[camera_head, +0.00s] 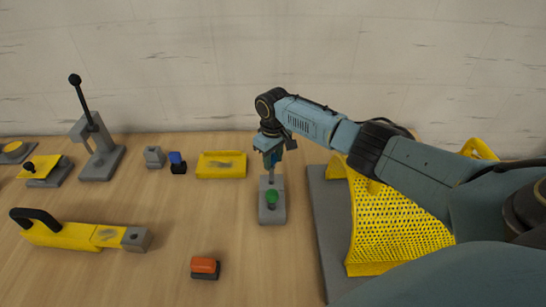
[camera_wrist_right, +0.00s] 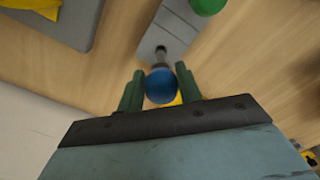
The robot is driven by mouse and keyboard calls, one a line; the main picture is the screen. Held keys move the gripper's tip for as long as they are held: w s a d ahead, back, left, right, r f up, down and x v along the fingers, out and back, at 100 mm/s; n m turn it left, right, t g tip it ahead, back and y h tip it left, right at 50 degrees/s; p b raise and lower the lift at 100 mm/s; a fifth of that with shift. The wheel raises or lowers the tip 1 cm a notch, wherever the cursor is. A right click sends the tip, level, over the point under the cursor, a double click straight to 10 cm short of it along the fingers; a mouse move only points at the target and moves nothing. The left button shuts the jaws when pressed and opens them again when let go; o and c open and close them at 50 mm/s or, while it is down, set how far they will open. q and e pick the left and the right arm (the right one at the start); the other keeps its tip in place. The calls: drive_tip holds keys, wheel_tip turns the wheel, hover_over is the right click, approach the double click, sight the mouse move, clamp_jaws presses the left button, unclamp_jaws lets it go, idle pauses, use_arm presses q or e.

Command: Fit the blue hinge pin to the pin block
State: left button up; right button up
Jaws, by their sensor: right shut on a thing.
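The blue hinge pin (camera_wrist_right: 161,86) has a round blue head and a grey shank with a dark part near its far end. My right gripper (camera_wrist_right: 161,90) is shut on its blue head, between two green fingers. In the head view my right gripper (camera_head: 270,155) points down over the back part of a grey block (camera_head: 271,215), which looks like the pin block. This block has a green knob and also shows in the wrist view (camera_wrist_right: 178,28). The shank points at the block; I cannot tell whether its tip is inside. My left gripper is not in view.
A yellow perforated guard (camera_head: 395,225) on a grey plate (camera_head: 325,230) stands right of the block. A yellow tray (camera_head: 221,165) and a blue-topped part (camera_head: 177,162) lie to the left. An orange-topped block (camera_head: 205,267) lies in front; a yellow handled tool (camera_head: 65,236) lies farther left.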

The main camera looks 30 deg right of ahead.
sight(273, 166)
drive_tip(key=shift+p, duration=0.45)
idle(1.1)
drive_tip(key=shift+f+b, duration=1.9)
drive_tip(key=shift+f, duration=0.7)
drive_tip(key=o, duration=1.1)
wheel_tip(273, 166, up, 14)
drive_tip(key=shift+f+p, duration=0.25)
drive_tip(key=shift+p, duration=0.7)
drive_tip(key=shift+f, duration=0.1)
